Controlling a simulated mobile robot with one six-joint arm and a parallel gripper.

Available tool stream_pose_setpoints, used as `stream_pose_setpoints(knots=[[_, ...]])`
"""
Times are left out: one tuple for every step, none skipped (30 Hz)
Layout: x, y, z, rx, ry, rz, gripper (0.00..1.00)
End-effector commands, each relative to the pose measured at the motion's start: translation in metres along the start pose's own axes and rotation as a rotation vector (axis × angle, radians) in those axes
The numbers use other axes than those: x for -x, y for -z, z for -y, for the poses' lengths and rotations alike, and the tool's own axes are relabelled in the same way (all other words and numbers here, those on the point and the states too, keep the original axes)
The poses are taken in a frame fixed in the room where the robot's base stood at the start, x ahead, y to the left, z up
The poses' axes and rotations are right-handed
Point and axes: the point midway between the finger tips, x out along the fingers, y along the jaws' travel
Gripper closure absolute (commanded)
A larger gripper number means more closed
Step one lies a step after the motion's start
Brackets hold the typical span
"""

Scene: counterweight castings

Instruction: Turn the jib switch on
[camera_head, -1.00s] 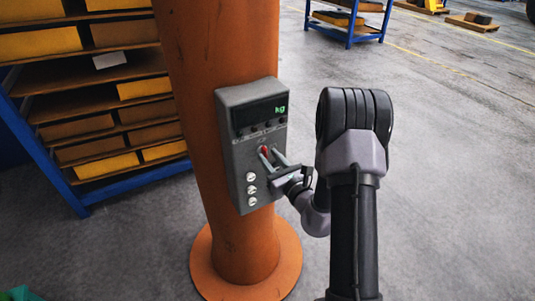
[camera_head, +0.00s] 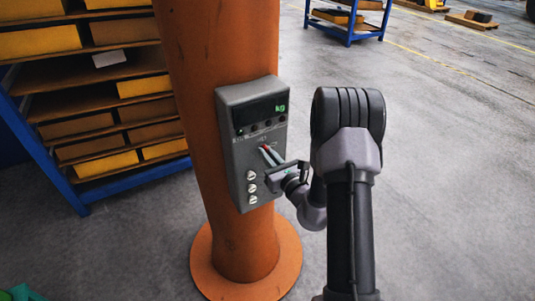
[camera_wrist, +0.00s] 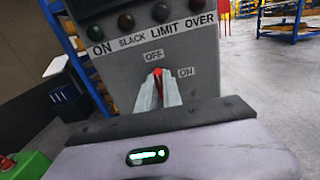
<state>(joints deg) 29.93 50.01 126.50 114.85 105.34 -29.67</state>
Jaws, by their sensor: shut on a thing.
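The jib switch (camera_wrist: 158,76) is a red lever on the front of a grey control box (camera_head: 237,150). In the wrist view it shows as a thin red strip between my fingers, below the OFF label (camera_wrist: 154,57) and left of the ON label (camera_wrist: 186,72). My gripper (camera_head: 267,151) reaches the box from the right, with both fingers closed on the lever; its fingers also show in the wrist view (camera_wrist: 157,88). The fingers hide most of the lever, so its exact tilt is hard to tell.
The box is mounted on an orange column (camera_head: 213,60) with a round base. Above the switch are a display with green "kg" (camera_head: 281,108) and a row of small lamps. White knobs (camera_head: 251,188) sit below.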

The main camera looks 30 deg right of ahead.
Motion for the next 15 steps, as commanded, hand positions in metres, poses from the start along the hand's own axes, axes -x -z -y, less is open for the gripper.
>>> stream_pose_setpoints(knots=[[0.0001, -0.0003, 0.0001, -0.016, 0.000, -0.001, 1.00], [0.0001, -0.0004, 0.0001, -0.030, 0.000, -0.001, 1.00], [0.0001, -0.0005, 0.0002, -0.049, 0.000, -0.001, 1.00], [0.0000, -0.0006, 0.0003, -0.068, 0.000, -0.001, 1.00], [0.0000, -0.0008, 0.0004, -0.087, 0.000, -0.001, 1.00], [0.0000, -0.0010, 0.0005, -0.115, 0.000, -0.001, 1.00], [0.0000, -0.0012, 0.0006, -0.140, 0.000, -0.001, 1.00], [0.0000, -0.0013, 0.0007, -0.164, 0.000, -0.001, 1.00], [0.0001, -0.0014, 0.0008, -0.200, 0.000, -0.001, 1.00], [0.0001, -0.0014, 0.0009, -0.227, 0.000, -0.001, 1.00], [0.0002, -0.0013, 0.0010, -0.255, 0.000, -0.001, 1.00], [0.0002, -0.0013, 0.0011, -0.293, 0.000, -0.001, 1.00], [0.0002, -0.0014, 0.0012, -0.322, 0.000, -0.001, 1.00], [0.0001, -0.0016, 0.0013, -0.351, 0.000, -0.001, 1.00], [0.0001, -0.0016, 0.0014, -0.389, -0.001, -0.001, 1.00]])
